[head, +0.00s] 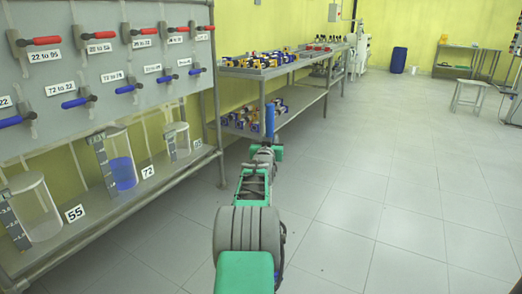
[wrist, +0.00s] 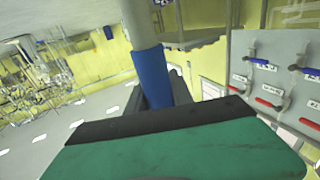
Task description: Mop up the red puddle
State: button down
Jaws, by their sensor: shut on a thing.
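My gripper (head: 266,148) is at the end of my outstretched arm, over the floor to the right of the reactor rack. It is shut on a blue-sleeved pole (wrist: 151,75), perhaps a mop handle. In the wrist view the blue sleeve rises from between the dark fingers and a pale grey shaft continues beyond it. In the head view only a blue upright piece (head: 270,121) shows above the gripper. The mop's head is not visible. No red puddle shows in either view.
The reactor rack (head: 104,75) on the left has red and blue valve handles and glass vessels, one with blue liquid (head: 123,174). A metal shelf table (head: 262,72) with boxes stands behind my gripper. The tiled floor (head: 400,170) on the right is clear.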

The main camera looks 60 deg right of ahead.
jog(key=shift+r+p, duration=1)
jog(key=shift+r, duration=1.75)
